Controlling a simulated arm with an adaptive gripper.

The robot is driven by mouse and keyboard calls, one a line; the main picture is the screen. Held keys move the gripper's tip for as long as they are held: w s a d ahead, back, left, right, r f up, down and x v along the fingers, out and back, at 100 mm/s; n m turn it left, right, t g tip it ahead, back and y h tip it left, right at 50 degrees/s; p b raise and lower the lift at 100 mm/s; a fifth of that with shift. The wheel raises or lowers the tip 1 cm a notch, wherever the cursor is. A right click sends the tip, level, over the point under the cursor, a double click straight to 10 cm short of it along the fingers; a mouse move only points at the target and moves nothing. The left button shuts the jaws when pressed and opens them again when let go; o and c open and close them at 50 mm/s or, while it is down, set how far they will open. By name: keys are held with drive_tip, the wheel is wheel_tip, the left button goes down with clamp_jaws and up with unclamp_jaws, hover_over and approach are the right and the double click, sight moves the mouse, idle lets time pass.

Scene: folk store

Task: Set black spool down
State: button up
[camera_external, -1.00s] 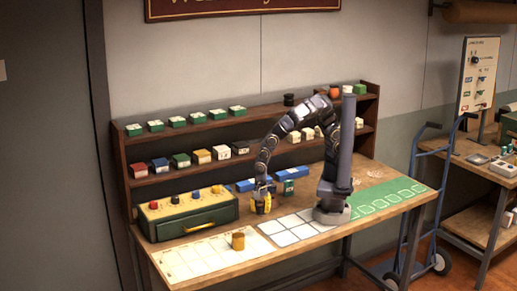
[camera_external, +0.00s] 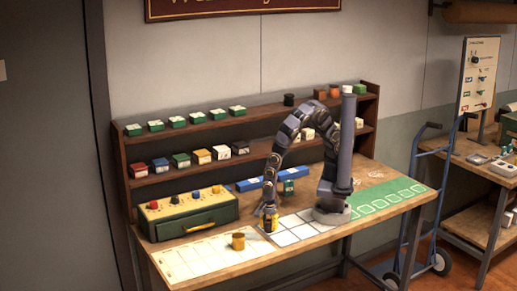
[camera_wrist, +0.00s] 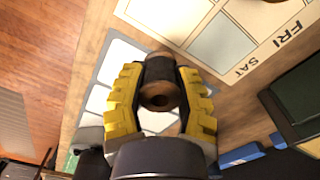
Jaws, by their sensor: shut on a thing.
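The black spool (camera_wrist: 160,70), dark around its side with brown ends, sits between the yellow pads of my gripper (camera_wrist: 161,97) in the wrist view. My gripper is shut on it. In the outside view my gripper (camera_external: 269,219) points down at the left end of the white grid mat (camera_external: 300,228). The spool is mostly hidden there by the fingers. The grid mat's pale cells (camera_wrist: 121,58) show below the spool in the wrist view. I cannot tell whether the spool touches the mat.
A weekday chart (camera_external: 190,262) lies left of the grid mat, with an amber spool (camera_external: 238,241) on it. A green drawer box (camera_external: 188,217) stands behind the chart. Blue boxes (camera_external: 292,173) and a small green box (camera_external: 289,187) lie behind my gripper. A green mat (camera_external: 388,197) lies right.

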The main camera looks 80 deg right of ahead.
sight(268, 242)
drive_tip(key=shift+f, duration=2.3)
drive_tip(key=shift+f, duration=0.2)
drive_tip(key=o, duration=0.8)
drive_tip(key=shift+c, duration=0.2)
wheel_tip(268, 242, up, 7)
drive_tip(key=shift+r, duration=0.45)
